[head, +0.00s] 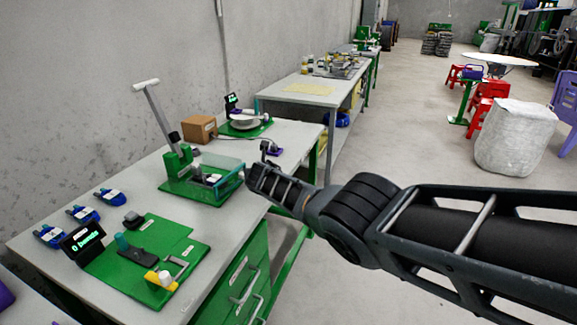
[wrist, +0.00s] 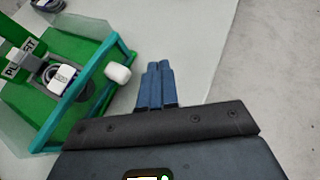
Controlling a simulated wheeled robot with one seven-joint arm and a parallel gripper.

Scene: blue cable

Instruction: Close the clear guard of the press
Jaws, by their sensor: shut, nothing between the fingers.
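The press (head: 178,160) stands on a green base on the workbench, its long lever with a white handle raised and leaning left. Its clear guard (head: 228,180) has teal edges and is at the press's right front. In the wrist view the guard's teal frame (wrist: 88,90) carries a white knob (wrist: 117,73), and a padlock-like part (wrist: 62,79) sits behind it. I cannot tell how far the guard is swung. My gripper (wrist: 158,66) has its blue fingers together and empty, just right of the knob with a small gap. In the head view my gripper (head: 250,172) is beside the guard.
A cardboard box (head: 199,129) and a green board with a plate (head: 245,124) stand behind the press. In front are a green board with small fixtures (head: 150,250), a display (head: 83,242) and several blue items (head: 82,213). The bench's right edge runs close under my arm.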

